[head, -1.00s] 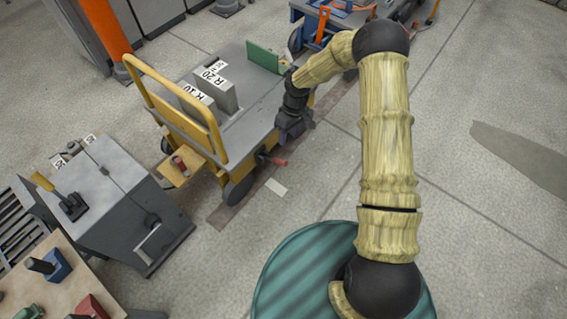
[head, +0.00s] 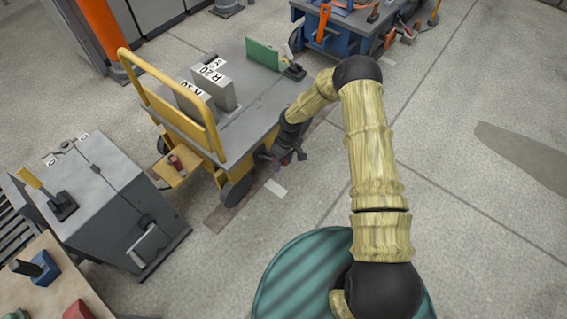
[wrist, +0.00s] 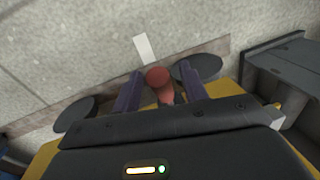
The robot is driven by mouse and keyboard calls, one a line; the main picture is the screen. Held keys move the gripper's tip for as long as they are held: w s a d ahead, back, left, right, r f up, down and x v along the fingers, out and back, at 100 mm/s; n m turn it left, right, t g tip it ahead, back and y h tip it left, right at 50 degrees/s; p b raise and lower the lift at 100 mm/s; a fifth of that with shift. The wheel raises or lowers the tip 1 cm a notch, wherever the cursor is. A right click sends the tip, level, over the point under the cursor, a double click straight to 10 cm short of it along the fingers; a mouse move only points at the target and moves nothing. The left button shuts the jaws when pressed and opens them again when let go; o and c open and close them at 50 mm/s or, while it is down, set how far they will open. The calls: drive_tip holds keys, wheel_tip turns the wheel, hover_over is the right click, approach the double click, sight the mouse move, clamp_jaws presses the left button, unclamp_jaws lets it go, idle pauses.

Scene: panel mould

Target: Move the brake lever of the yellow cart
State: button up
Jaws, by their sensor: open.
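The yellow cart (head: 250,98) stands left of centre in the head view, with a grey deck and a tall yellow handle frame. Its red-tipped brake lever (wrist: 158,80) shows in the wrist view, sticking out from the cart's side between my two fingers. My gripper (head: 288,157) is open at the cart's near lower side, one finger on each side of the lever. I cannot tell whether either finger touches it. In the head view my gripper mostly hides the lever. A second red knob (head: 176,162) is on the cart's yellow end step.
Grey weight blocks (head: 212,84) and a green plate (head: 262,54) stand on the deck. A grey cabinet (head: 100,200) with a yellow-handled lever is left of the cart. A blue workbench (head: 340,32) is behind. The floor to the right is clear.

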clamp_jaws()
